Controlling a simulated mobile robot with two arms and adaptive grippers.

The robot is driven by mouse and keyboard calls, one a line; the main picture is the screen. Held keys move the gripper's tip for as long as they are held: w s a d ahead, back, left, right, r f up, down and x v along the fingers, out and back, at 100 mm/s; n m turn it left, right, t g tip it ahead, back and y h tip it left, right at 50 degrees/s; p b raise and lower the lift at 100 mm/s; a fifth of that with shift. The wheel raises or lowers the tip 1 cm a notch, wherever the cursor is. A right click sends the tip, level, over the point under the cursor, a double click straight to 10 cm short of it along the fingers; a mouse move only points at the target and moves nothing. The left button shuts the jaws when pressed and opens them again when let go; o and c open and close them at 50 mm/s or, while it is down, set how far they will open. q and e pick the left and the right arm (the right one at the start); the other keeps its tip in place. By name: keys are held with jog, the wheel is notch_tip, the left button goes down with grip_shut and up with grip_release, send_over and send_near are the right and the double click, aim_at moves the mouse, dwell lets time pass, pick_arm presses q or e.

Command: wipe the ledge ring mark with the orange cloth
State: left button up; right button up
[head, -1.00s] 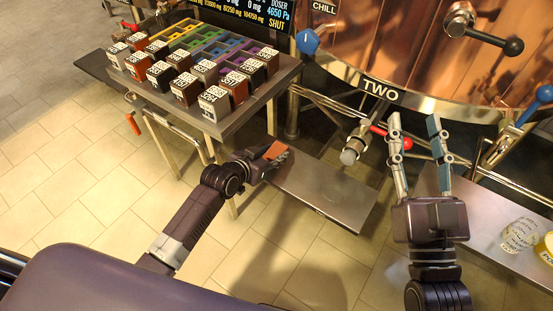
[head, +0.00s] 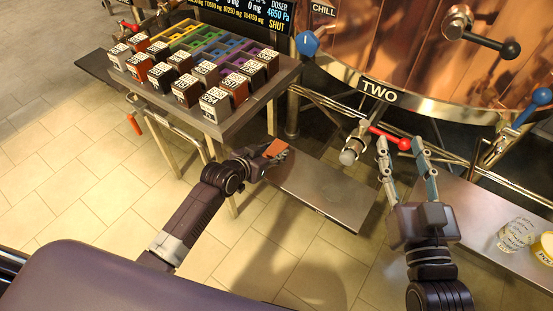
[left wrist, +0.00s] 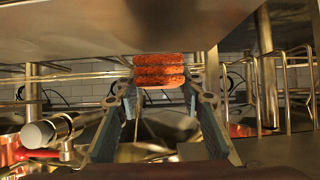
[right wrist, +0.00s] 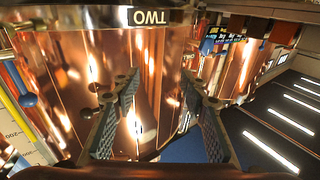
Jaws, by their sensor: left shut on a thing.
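The orange cloth (head: 275,149) is a small folded pad between the fingertips of my left gripper (head: 270,157). It also shows in the left wrist view (left wrist: 160,70), pinched between both fingers, against a flat steel surface. In the head view the left gripper is at the left end of a bare steel ledge (head: 325,195); I cannot tell whether the cloth touches it. No ring mark can be made out on the ledge. My right gripper (head: 400,147) is open and empty, pointing up, to the right of the ledge.
A rack (head: 215,125) of labelled blocks stands at the left, above the ledge. A copper vessel (head: 400,50) with a red-handled valve (head: 390,136) is behind. A second steel shelf (head: 470,215) at the right carries a clear jar (head: 517,235) and a yellow tub (head: 544,248).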

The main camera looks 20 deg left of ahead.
pick_arm(q)
jog(key=shift+r+p, duration=0.65)
jog(key=shift+r, duration=0.25)
jog(key=shift+p, duration=0.3)
pick_arm(e)
notch_tip(320, 180, down, 11)
jog(key=s+d+g+h, duration=0.1)
jog(key=s+d+g, duration=0.1)
jog(key=g, duration=0.3)
jog(key=shift+s+h, duration=0.4)
jog(key=shift+s, duration=0.05)
jog(key=shift+d, duration=0.1)
